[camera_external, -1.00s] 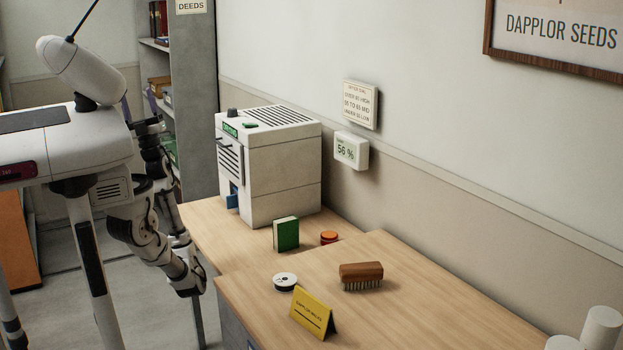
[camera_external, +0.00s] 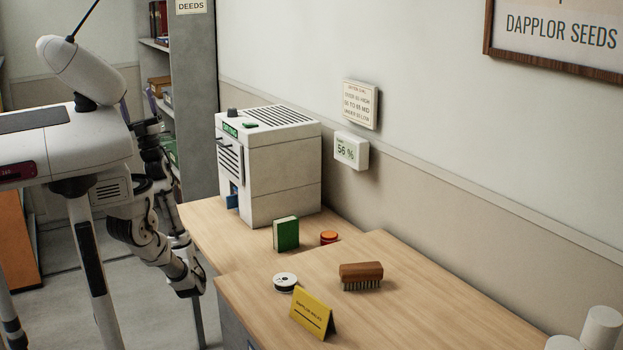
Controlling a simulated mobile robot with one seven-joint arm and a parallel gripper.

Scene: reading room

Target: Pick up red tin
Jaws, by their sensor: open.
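The red tin (camera_external: 328,238) is a small, low, round orange-red tin on the wooden desk, to the right of a green book-like box (camera_external: 286,234). Its lower part is partly hidden by the edge of the raised front desk section. My gripper (camera_external: 192,286) hangs low at the left, beside the desk's left edge and well apart from the tin. It is open and nothing shows in it; its fingers are small and hard to make out.
A white machine (camera_external: 285,175) stands behind the tin against the wall. On the front desk section (camera_external: 420,310) are a black-and-white round tin (camera_external: 285,281), a wooden brush (camera_external: 361,275) and a yellow folded sign (camera_external: 312,312). White cylinders (camera_external: 600,328) stand at the lower right.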

